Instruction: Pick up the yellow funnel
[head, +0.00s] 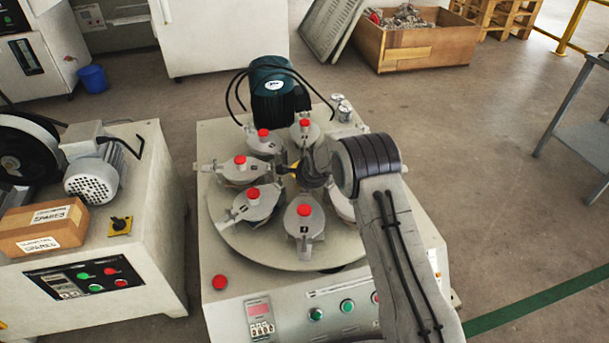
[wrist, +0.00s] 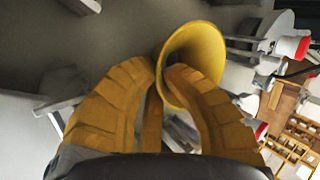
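The yellow funnel (wrist: 203,45) shows in the wrist view with its wide mouth turned toward the camera. My gripper (wrist: 160,72) has its two ochre fingers bent together at the tips. The right fingertip lies inside the funnel's mouth and the left one outside, with the funnel's wall pinched between them. In the head view my gripper (head: 298,172) is over the middle of the round machine, among the clamped units. I cannot tell whether the funnel touches the machine.
Several grey units with red knobs (head: 304,211) ring the round plate (head: 268,256) close around my gripper. A dark green motor (head: 272,92) stands behind them. To the left is a bench with a cardboard box (head: 42,228) and a grey motor (head: 92,178). Open floor lies to the right.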

